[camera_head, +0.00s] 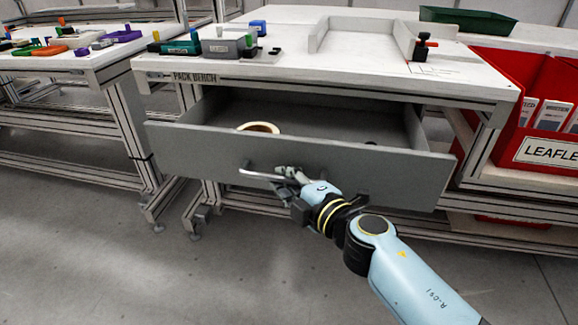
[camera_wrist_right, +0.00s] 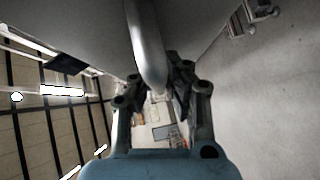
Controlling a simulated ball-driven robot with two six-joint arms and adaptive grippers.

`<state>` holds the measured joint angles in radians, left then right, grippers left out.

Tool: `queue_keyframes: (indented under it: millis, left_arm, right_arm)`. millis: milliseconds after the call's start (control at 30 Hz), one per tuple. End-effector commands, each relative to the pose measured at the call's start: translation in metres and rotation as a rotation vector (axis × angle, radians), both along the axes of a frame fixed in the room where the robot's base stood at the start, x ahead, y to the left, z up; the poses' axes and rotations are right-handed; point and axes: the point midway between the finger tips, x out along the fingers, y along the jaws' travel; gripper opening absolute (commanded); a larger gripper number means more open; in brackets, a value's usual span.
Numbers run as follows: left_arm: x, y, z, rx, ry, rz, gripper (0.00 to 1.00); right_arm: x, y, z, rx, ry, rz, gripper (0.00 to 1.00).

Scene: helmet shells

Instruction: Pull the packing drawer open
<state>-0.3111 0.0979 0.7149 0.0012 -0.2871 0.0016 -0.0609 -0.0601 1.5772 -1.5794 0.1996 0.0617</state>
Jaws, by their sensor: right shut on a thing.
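The grey packing drawer (camera_head: 330,172) stands out from under the pack bench (camera_head: 330,77), pulled open so that its inside shows. A round tan-rimmed thing, like a tape roll (camera_head: 259,128), lies inside at the left, and a small dark thing lies farther right. The bar handle (camera_head: 262,174) is on the drawer's front. My right gripper (camera_head: 284,176) is shut on the right part of this handle. In the right wrist view the handle (camera_wrist_right: 147,45) runs between the fingers (camera_wrist_right: 155,88). My left gripper is not in view.
On the bench top stand a grey bin (camera_head: 227,47), other small coloured parts and a white tray (camera_head: 365,35). A red leaflet bin (camera_head: 495,95) is at the right. Another table (camera_head: 70,62) stands at the left. The floor before the drawer is clear.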

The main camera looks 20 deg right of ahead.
Motion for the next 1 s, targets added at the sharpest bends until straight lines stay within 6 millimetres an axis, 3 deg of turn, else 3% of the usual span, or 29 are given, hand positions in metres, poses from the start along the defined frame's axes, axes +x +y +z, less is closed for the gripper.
queue_keyframes:
  millis: [433, 467, 633, 833, 1000]
  left_arm:
    - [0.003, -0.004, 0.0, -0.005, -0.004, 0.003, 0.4]
    - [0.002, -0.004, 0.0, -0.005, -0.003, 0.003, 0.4]
    - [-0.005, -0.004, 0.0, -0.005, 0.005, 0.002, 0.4]
    - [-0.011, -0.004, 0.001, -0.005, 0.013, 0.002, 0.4]
    - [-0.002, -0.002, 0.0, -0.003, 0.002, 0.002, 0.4]
  right_arm:
    - [-0.002, 0.002, 0.005, 0.005, -0.008, -0.002, 0.0]
    - [-0.002, 0.002, 0.005, 0.005, -0.008, -0.002, 0.13]
    - [-0.002, 0.002, 0.003, 0.003, -0.007, 0.0, 0.35]
    - [-0.003, 0.002, 0.002, 0.002, -0.004, 0.0, 0.36]
    - [-0.01, 0.001, 0.002, 0.0, -0.002, 0.0, 0.36]
